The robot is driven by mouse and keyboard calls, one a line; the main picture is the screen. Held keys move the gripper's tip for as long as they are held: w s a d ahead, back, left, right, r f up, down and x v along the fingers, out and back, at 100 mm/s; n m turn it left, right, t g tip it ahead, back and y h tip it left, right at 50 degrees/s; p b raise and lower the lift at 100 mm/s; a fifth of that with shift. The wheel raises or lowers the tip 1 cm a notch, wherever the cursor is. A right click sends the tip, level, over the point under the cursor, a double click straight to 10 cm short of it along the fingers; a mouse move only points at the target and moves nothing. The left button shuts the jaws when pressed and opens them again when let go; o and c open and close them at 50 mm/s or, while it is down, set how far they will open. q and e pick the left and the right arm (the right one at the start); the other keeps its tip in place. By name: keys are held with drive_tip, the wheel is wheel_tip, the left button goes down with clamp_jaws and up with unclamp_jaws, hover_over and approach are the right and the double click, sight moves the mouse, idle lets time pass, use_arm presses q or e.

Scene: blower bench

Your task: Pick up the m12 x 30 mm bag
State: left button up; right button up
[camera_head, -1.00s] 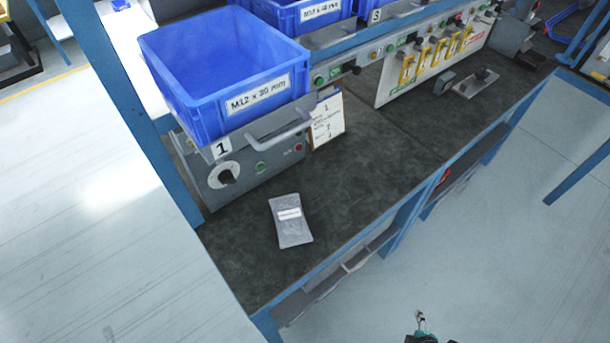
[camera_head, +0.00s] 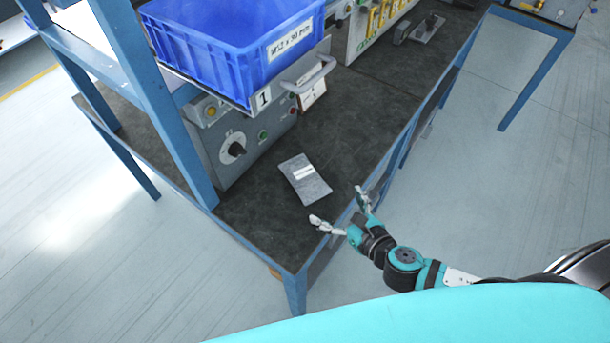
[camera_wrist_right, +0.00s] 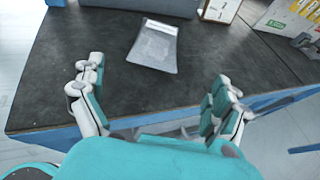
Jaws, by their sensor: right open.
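A grey flat bag (camera_head: 304,179) with a white label lies on the dark bench top (camera_head: 255,205), near the bench's front edge. The text on its label is too small to read. The bag also shows in the right wrist view (camera_wrist_right: 154,46), beyond and between the fingers. My right gripper (camera_head: 339,208) is open and empty, its fingertips at the bench's front edge, a short way from the bag and not touching it. In the right wrist view my open fingers (camera_wrist_right: 158,88) stand either side of the picture's middle. My left gripper is not in view.
A blue bin (camera_head: 232,45) labelled M12 x 30 mm stands above a grey control box (camera_head: 225,140) with a dial, behind the bag. A small card (camera_head: 313,92) stands beside it. A blue bench post (camera_head: 160,110) rises at the left. Bench top around the bag is clear.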

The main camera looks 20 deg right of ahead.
sight(316, 191)
drive_tip(key=x, duration=0.6)
drive_tip(key=shift+w+a+f, duration=0.1)
drive_tip(key=shift+w+a, duration=0.05)
drive_tip(key=shift+w, duration=0.15)
drive_tip(key=x, duration=0.2)
drive_tip(key=p+x, duration=0.1)
drive_tip(key=x, duration=0.2)
drive_tip(key=shift+a+f, duration=0.1)
drive_tip(key=shift+a, duration=0.15)
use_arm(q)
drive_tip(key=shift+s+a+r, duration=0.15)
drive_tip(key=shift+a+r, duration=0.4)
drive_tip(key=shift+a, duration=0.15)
use_arm(e)
drive_tip(key=c, duration=1.4)
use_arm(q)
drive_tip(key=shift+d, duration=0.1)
use_arm(e)
drive_tip(key=shift+c, duration=0.5)
